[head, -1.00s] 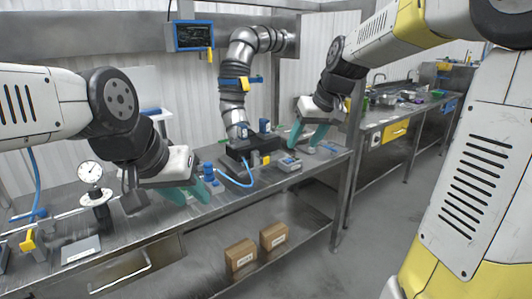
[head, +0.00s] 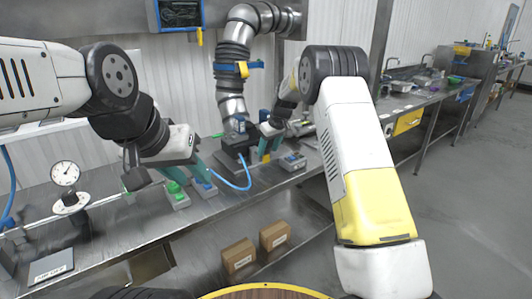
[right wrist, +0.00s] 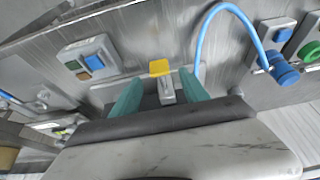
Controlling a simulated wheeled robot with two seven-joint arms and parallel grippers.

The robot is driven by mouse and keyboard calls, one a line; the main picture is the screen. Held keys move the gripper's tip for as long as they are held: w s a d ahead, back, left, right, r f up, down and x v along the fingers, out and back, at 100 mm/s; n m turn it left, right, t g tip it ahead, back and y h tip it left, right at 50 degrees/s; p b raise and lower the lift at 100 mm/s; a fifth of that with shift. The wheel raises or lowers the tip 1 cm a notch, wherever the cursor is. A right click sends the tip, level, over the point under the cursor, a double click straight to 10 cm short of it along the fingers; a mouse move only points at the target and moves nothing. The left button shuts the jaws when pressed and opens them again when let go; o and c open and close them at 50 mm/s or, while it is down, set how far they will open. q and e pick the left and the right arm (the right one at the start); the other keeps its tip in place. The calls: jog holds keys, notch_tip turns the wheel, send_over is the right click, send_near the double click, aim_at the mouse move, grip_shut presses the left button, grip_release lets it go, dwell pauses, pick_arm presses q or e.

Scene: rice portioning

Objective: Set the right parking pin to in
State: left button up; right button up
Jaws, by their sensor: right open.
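A yellow-topped pin (right wrist: 160,68) on a grey block stands between the teal fingers of my open right gripper (right wrist: 161,92) in the right wrist view. The fingers are on either side of it, and I see no clear contact. In the head view my right gripper (head: 269,142) is at the right side of the dark fixture (head: 234,160) under the steel duct, with a bit of yellow pin (head: 266,157) showing by its fingertips. I cannot tell how deep the pin sits. My left gripper (head: 187,172) has its fingers apart above the button boxes, with nothing seen between them.
A button box (right wrist: 88,60) with blue and orange buttons is beside the fixture. A blue hose (right wrist: 205,30) arches close to the right gripper, near a blue knob (right wrist: 281,68). A dial gauge (head: 66,175) stands at the left. Cardboard boxes (head: 238,256) lie on the lower shelf.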

aim_at(266, 156)
jog(key=shift+x, duration=2.25)
jog(key=shift+s, duration=0.1)
grip_shut()
